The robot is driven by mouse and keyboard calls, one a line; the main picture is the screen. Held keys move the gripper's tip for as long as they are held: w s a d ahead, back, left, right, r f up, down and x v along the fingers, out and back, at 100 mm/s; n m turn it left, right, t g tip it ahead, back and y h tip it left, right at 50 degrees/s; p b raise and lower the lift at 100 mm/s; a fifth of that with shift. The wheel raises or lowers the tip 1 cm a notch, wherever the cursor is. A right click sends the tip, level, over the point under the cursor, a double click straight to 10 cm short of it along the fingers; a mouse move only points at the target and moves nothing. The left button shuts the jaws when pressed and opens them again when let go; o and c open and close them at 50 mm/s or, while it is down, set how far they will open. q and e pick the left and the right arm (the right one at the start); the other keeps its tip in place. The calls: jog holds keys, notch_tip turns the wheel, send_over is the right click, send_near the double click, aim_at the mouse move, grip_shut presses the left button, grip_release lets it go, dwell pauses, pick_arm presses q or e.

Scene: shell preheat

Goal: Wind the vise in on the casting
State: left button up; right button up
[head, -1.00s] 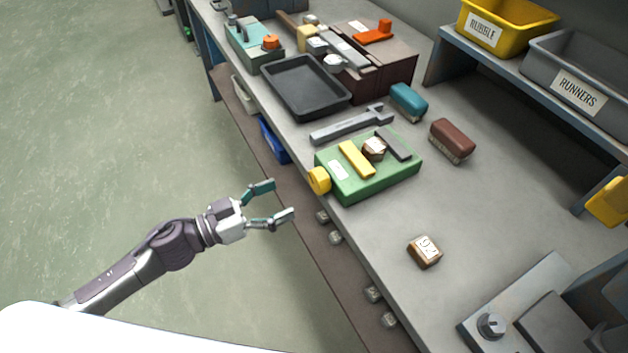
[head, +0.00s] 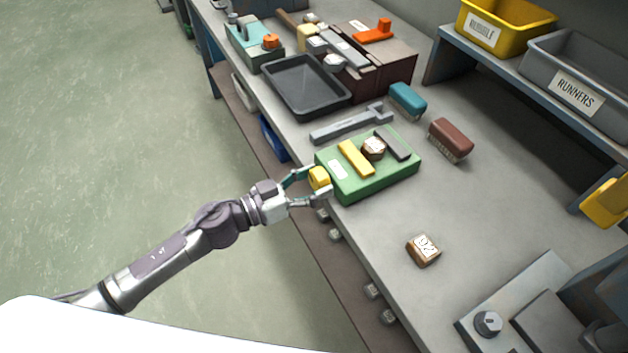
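The green vise (head: 366,183) sits at the near edge of the bench, with a yellow jaw bar (head: 355,158) and a dark grey jaw bar (head: 392,142) on top. A brown casting (head: 374,149) with a pale top lies between the two bars; whether both bars touch it I cannot tell. The yellow knob (head: 319,178) sticks out of the vise's near-left end. My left gripper (head: 316,186) has its fingers on either side of this knob. Whether the fingers press on it is too small to tell. My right gripper is not in view.
A second casting marked 92 (head: 423,250) lies on the bench. A wrench (head: 350,124), black tray (head: 306,87), teal brush (head: 408,100) and brown brush (head: 451,140) lie around the vise. A grey device with a dial (head: 488,323) stands at lower right. The floor at left is clear.

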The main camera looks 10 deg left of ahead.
pick_arm(q)
jog(key=c, duration=0.7)
jog(key=shift+o, duration=0.2)
jog(key=m+p, duration=0.1)
jog(key=m, duration=0.1)
jog(key=shift+r+m, duration=0.1)
jog(key=shift+m, duration=0.3)
jog(key=shift+m+p, duration=0.55)
jog(key=shift+m, duration=1.35)
jog(key=o, duration=1.2)
jog(key=shift+c, duration=0.2)
